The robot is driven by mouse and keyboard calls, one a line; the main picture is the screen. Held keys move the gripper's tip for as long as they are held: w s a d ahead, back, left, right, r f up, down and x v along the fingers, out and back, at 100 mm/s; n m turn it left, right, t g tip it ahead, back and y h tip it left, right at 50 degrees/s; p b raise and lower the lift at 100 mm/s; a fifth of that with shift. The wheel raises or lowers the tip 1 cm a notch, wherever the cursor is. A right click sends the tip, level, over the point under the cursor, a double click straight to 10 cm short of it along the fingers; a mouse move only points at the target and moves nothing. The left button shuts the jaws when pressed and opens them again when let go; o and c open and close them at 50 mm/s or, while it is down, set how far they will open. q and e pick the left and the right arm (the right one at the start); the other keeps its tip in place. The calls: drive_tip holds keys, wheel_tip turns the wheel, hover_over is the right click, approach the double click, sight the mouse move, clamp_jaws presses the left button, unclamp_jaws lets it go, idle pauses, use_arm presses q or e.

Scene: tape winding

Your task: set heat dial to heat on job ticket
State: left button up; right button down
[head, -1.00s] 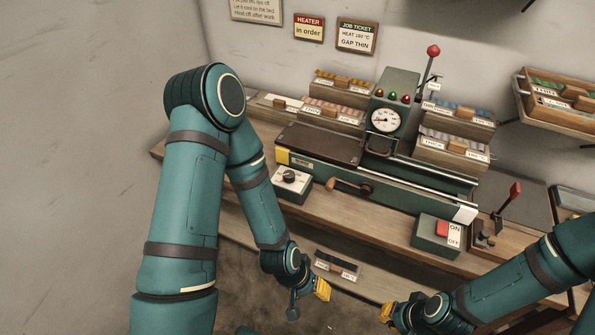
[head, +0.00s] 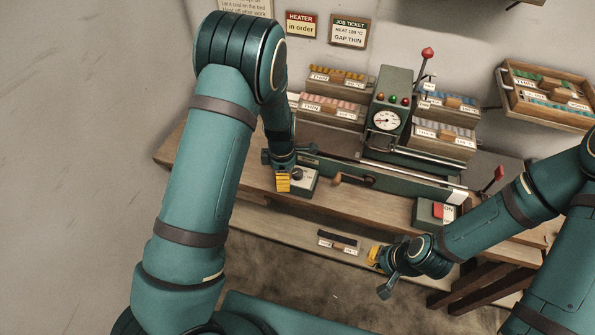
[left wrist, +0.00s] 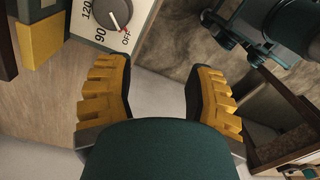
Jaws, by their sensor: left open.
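The heat dial (left wrist: 115,14) is a dark knob on a white plate in the left wrist view, top left. Its pointer is by the red mark near OFF; 90 and 120 also show. In the head view the dial box (head: 305,183) sits on the bench, partly hidden by my left gripper (head: 283,182). That gripper is open and empty; its yellow fingers also show in the left wrist view (left wrist: 157,85), apart from the dial. The job ticket (head: 349,31) on the wall seems to read HEAT 180 °C, GAP THIN. My right gripper (head: 376,257) hangs before the bench, its opening unclear.
The green sealing machine (head: 390,145) with a gauge and red-knobbed lever stands behind the dial box. A crank handle (head: 338,180) is right of the dial. An ON/OFF switch box (head: 433,211) sits farther right. Sample boxes (head: 330,107) stand behind.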

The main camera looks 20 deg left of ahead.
sight(297, 172)
use_arm(q)
drive_tip(key=w+d+r+n, duration=0.2)
drive_tip(key=w+r+n, duration=0.35)
drive_tip(key=r, duration=0.25)
drive_tip(key=shift+t, duration=0.3)
drive_tip(key=f, duration=1.3)
drive_tip(key=shift+w+d+f, duration=0.1)
drive_tip(key=shift+w+d, duration=0.05)
drive_tip(key=shift+w, duration=0.1)
drive_tip(key=shift+o, duration=0.2)
clamp_jaws()
